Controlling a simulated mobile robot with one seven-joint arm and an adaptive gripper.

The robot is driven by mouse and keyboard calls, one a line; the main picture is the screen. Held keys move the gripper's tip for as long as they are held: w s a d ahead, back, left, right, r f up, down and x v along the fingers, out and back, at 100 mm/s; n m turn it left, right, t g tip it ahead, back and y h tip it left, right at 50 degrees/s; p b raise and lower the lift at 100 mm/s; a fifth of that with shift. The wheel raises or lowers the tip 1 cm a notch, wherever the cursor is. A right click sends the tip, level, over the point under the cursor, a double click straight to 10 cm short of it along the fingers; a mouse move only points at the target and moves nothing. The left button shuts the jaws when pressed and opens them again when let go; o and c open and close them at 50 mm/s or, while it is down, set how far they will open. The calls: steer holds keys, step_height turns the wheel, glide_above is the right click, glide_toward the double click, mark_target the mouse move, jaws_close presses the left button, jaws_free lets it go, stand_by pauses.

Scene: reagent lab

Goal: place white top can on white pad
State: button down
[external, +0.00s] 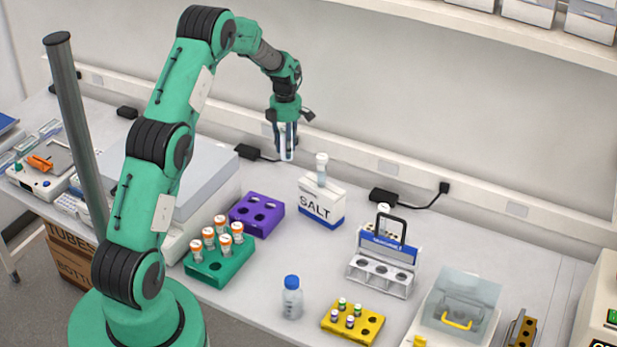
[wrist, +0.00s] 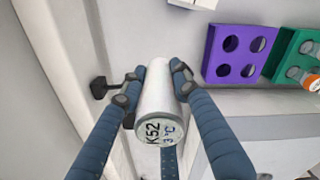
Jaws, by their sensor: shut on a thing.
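My gripper (external: 286,150) is raised above the back of the bench, left of the SALT box, pointing down. The can's light end face carries dark marks that look like "K52" and "3 °C". In the external view the fingers hide most of the can, and it hangs clear of the bench. I cannot pick out a white pad with certainty in either view.
A purple rack (external: 257,214) and a green rack (external: 218,262) with orange-capped tubes stand left of centre. The SALT box (external: 321,203) bears a small pale-topped vessel (external: 321,168). A blue-capped bottle (external: 292,298), yellow rack (external: 352,324) and white rack (external: 381,274) stand forward. Bench between them is clear.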

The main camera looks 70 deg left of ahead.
steer(key=r, duration=1.4)
steer(key=shift+w+d+r, duration=0.1)
steer(key=shift+w+d, duration=0.2)
steer(key=w+d+m+b, duration=0.2)
steer(key=w+d, duration=0.5)
steer(key=d, duration=0.6)
steer(key=w+d+m+b, duration=0.2)
steer(key=w+d, duration=0.6)
steer(key=d, duration=0.5)
steer(key=w+d+m+b, duration=0.2)
steer(key=d+m+b, duration=0.2)
steer(key=d, duration=2.9)
step_height(320, 180, down, 20)
steer(key=shift+w+a+r, duration=0.2)
steer(key=shift+a, duration=0.05)
steer(key=shift+w, duration=0.15)
steer(key=w, duration=0.5)
steer(key=w+f, duration=0.1)
steer(key=w, duration=0.4)
steer(key=w+a, duration=0.1)
steer(key=w, duration=0.4)
steer(key=shift+w+f, duration=0.2)
steer(key=shift+w, duration=0.15)
